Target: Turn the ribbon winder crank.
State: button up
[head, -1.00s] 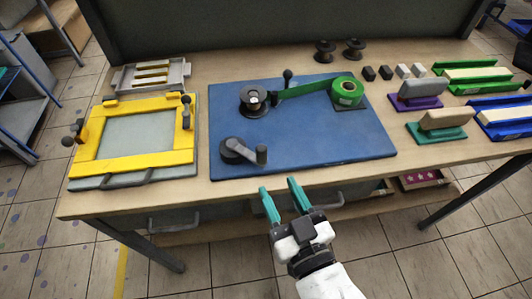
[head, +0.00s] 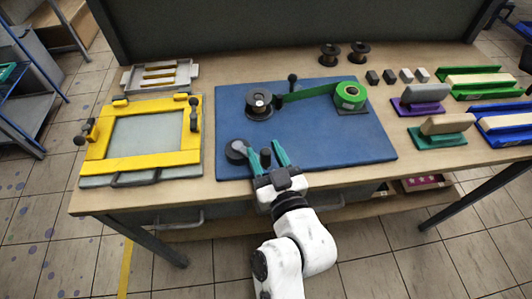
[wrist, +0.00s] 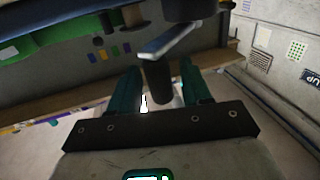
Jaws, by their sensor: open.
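The ribbon winder sits on a blue board (head: 330,145) on the table. Its crank (head: 237,149) has a dark round hub at the board's front left; the arm and knob are partly hidden by my gripper. My gripper (head: 264,146) is open, with teal fingers over the crank's knob end. In the wrist view the dark crank knob (wrist: 158,82) hangs from a light crank arm (wrist: 170,40), between the two teal fingers of my gripper (wrist: 163,88). I cannot tell whether either finger touches it. A dark spool (head: 259,105) and a green ribbon roll (head: 350,95) stand behind, joined by green ribbon.
A yellow screen frame (head: 145,162) with dark knobs lies left of the board. A white tray (head: 160,77) is behind it. Purple (head: 417,106) and teal (head: 437,137) squeegee blocks and long green and blue trays stand to the right.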

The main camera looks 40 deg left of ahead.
grip_shut()
